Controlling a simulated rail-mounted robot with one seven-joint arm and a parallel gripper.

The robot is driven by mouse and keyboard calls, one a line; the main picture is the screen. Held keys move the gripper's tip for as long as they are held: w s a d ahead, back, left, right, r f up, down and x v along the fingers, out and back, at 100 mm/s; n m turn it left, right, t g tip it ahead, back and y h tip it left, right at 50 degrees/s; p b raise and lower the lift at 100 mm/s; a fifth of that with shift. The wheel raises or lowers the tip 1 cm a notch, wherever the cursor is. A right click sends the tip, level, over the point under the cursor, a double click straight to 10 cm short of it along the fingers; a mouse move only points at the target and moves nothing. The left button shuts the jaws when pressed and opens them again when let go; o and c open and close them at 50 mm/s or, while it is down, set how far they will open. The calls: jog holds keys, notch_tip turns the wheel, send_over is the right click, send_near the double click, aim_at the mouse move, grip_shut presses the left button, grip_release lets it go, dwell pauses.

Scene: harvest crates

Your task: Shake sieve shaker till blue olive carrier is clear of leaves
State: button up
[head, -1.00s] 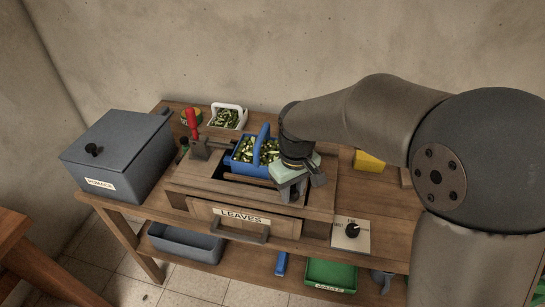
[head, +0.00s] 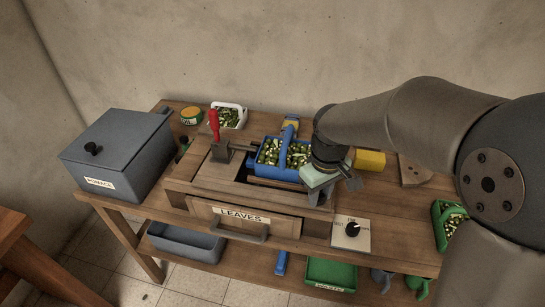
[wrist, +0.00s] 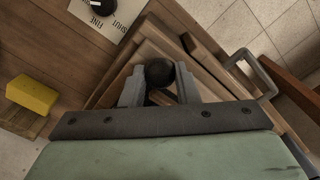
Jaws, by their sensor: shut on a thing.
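The blue olive carrier (head: 262,170), with an arched handle, sits in the wooden sieve shaker (head: 205,182) in the head view. It holds green olives with paler bits among them; I cannot tell how many are leaves. A red-handled clamp (head: 214,125) stands to the carrier's left. My gripper (wrist: 160,84) is shut on a round black knob (wrist: 159,71) in the wrist view. In the head view my gripper (head: 328,187) is at the shaker's right end, and its fingers hide the knob there.
A drawer labelled LEAVES (head: 275,224) is at the shaker's front. A dial panel (head: 350,234) and a yellow block (head: 369,160) are to the right. A grey lidded bin (head: 120,150) is left, a white basket (head: 242,113) behind. A green olive crate (head: 438,229) is far right.

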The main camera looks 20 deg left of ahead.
jog(key=a, duration=0.5)
jog(key=s+a, duration=0.1)
jog(key=a, duration=0.1)
jog(key=shift+a+p, duration=0.25)
jog(key=shift+p, duration=0.05)
jog(key=o, duration=1.1)
jog(key=shift+a, duration=0.1)
jog(key=shift+o, duration=0.2)
notch_tip(320, 180, up, 18)
jog(key=f, duration=0.1)
jog(key=s+d+f+m, duration=0.2)
jog(key=d, duration=0.6)
jog(key=s+d+f+m, duration=0.1)
jog(key=d+f+m, duration=0.2)
jog(key=d, duration=0.5)
jog(key=s+d+f+m, duration=0.5)
jog(key=s+d+f, duration=0.4)
jog(key=s+d, duration=0.3)
jog(key=shift+s+d, duration=0.2)
jog(key=shift+d, duration=0.2)
